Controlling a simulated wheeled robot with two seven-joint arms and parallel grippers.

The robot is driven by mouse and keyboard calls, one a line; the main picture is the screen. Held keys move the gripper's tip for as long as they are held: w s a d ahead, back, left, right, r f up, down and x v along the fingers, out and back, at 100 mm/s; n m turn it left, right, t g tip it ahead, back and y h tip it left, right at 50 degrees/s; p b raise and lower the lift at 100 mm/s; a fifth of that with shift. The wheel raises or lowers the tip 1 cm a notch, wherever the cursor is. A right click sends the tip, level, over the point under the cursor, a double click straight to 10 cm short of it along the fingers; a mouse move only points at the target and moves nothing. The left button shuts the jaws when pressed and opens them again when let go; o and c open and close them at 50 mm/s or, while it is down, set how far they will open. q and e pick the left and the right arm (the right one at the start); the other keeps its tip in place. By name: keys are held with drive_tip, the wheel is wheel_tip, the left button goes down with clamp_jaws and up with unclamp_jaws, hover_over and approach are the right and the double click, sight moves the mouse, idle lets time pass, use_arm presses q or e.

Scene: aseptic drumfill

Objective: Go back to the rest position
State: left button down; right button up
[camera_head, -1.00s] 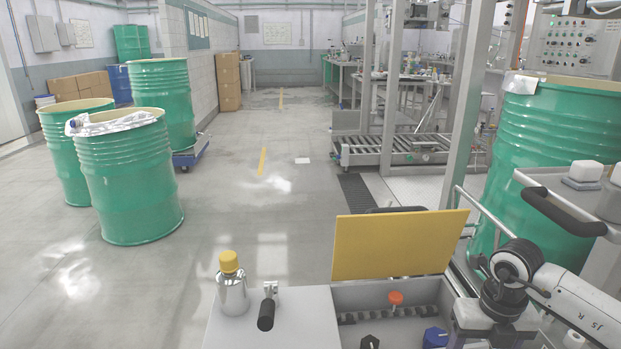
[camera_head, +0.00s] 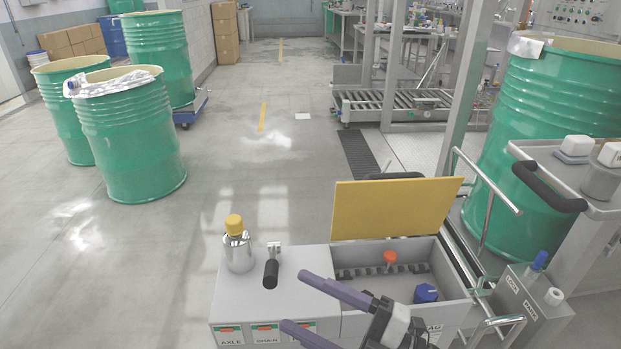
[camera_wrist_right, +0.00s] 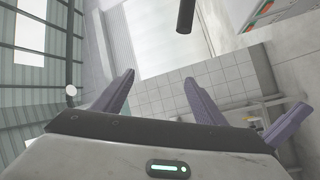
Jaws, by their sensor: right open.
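My right gripper (camera_head: 294,301) comes in at the bottom of the head view, above the front of the grey cart box (camera_head: 312,260). Its two purple fingers are spread apart and point left, with nothing between them. The fingers also show in the right wrist view (camera_wrist_right: 200,98), empty against the wall and floor. My left gripper is not in view.
On the cart box stand a silver bottle with a yellow cap (camera_head: 237,250) and a black handle (camera_head: 271,272). Its yellow lid (camera_head: 395,208) is up, with an orange knob (camera_head: 390,258) and blue knob (camera_head: 426,293) inside. Green drums (camera_head: 130,140) stand left; another (camera_head: 545,130) stands right.

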drive_tip(key=d+f+m+t+h+p, duration=0.1)
drive_tip(key=d+f+m+t+h, duration=0.2)
drive_tip(key=d+f+m+h, duration=0.45)
drive_tip(key=d+f+m+t+h+p, duration=0.2)
drive_tip(key=d+m+t+h, duration=0.15)
drive_tip(key=m, duration=0.65)
drive_tip(key=s+d+f+m+g+h, duration=0.3)
drive_tip(key=s+d+f+m+g, duration=0.2)
drive_tip(key=s+f, duration=0.6)
drive_tip(key=s+g+p, duration=0.1)
drive_tip(key=s, duration=0.2)
drive_tip(key=shift+s+f+h, duration=0.2)
drive_tip(key=shift+s+h, duration=0.05)
drive_tip(key=shift+h, duration=0.15)
drive_tip(key=shift+g, duration=0.25)
